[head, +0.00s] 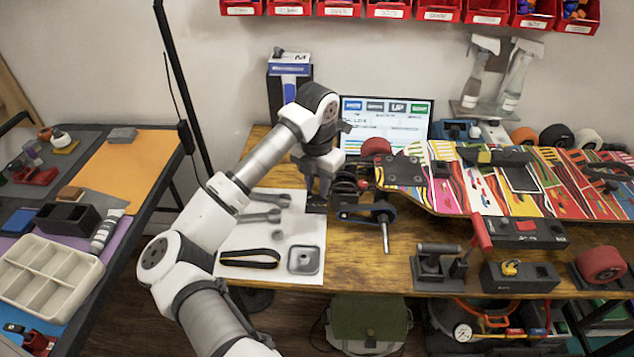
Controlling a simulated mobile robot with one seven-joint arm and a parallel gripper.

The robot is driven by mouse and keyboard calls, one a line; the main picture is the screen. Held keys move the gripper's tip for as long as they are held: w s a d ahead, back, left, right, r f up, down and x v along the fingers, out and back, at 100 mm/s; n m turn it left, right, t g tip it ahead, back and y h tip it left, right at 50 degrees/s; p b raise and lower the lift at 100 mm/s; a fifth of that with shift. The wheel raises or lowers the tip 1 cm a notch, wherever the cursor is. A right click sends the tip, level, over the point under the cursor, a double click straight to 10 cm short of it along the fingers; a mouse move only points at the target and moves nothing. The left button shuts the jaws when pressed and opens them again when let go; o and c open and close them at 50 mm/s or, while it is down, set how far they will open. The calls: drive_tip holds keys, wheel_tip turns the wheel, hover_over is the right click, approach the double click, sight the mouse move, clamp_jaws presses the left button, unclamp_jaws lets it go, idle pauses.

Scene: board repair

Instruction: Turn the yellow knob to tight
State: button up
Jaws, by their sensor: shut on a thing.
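My gripper (318,188) points down over the table, left of the skateboard's near truck, at a small black block (316,206). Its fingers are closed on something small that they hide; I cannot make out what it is. A small yellow piece (510,268) sits on a black box (530,280) at the table's front right, well apart from my gripper. It may be the yellow knob, but its setting is too small to read.
A colourful skateboard deck (545,185) spans the right of the wooden table (350,262). A truck with a blue belt (368,213) and a metal axle is right beside my gripper. Wrenches (262,216) and a belt loop lie on a white sheet (275,270). A screen (385,120) stands behind.

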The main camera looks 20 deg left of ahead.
sight(317, 188)
drive_tip(key=shift+f+n+b, duration=0.1)
drive_tip(key=shift+n+b, duration=0.35)
drive_tip(key=shift+n, duration=0.35)
drive_tip(key=o, duration=1)
drive_tip(key=shift+r, duration=0.25)
wheel_tip(317, 188, up, 14)
drive_tip(key=shift+f+b, duration=0.2)
drive_tip(key=shift+b, duration=0.95)
